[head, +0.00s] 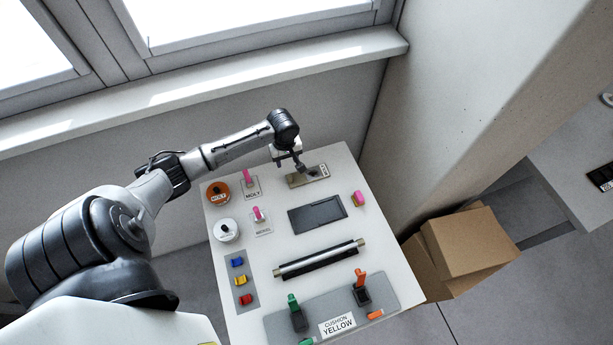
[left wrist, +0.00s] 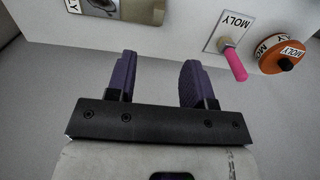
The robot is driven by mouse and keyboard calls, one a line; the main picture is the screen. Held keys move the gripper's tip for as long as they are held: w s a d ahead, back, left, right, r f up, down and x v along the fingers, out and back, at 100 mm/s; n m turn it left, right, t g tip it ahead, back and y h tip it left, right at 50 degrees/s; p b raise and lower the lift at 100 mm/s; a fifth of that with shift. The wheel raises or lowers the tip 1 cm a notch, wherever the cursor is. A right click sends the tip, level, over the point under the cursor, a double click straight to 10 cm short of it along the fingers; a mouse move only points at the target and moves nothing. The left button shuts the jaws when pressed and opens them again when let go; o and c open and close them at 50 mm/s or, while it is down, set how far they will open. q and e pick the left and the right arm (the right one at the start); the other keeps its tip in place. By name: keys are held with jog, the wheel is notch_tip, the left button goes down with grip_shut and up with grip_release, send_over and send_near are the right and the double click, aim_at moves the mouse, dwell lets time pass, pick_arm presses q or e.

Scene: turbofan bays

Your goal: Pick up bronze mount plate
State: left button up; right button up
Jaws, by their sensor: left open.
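The bronze mount plate (head: 297,181) lies flat at the far edge of the white table, with a pale label plate on its right end. Part of it shows at the top left of the left wrist view (left wrist: 146,10), cut off by the picture edge. My left gripper (head: 299,166) is above the table close to the plate and hides part of it in the head view. In the left wrist view its two dark purple fingers (left wrist: 158,80) are spread apart with nothing between them. The plate lies beyond the fingertips. My right gripper is not in view.
A wall and window sill rise behind the table.

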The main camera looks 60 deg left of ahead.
aim_at(290, 176)
pick_arm(q)
notch_tip(290, 176, down, 12)
jog(key=shift+w+d+f+b, duration=0.15)
jog(key=shift+f+b, duration=0.1)
jog(key=shift+b, duration=0.3)
jog(key=shift+c, duration=0.3)
grip_shut()
jog(key=shift+r, duration=0.1)
dwell(0.4)
